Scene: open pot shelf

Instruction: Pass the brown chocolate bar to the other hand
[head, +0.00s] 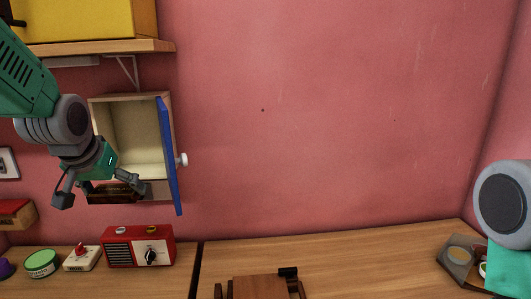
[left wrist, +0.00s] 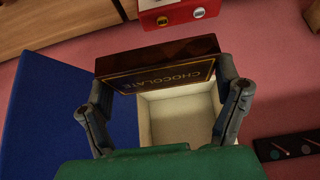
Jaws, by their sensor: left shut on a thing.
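The brown chocolate bar (head: 112,193) is a dark slab with a gold border. In the left wrist view the bar (left wrist: 158,60) shows its gold "CHOCOLATE" lettering upside down. My left gripper (head: 98,191) is shut on the bar, one finger at each end; in the left wrist view the gripper (left wrist: 161,76) spans its length. It holds the bar in front of the lower part of the open wall cabinet. My right arm shows only as a grey joint and a teal link at the right edge; I do not see its gripper.
The wall cabinet (head: 132,128) has its blue door (head: 169,150) swung open, close right of my left gripper. A red radio (head: 138,247), a white timer-like box (head: 82,258) and a green tin (head: 41,263) stand below. The middle wall area is free.

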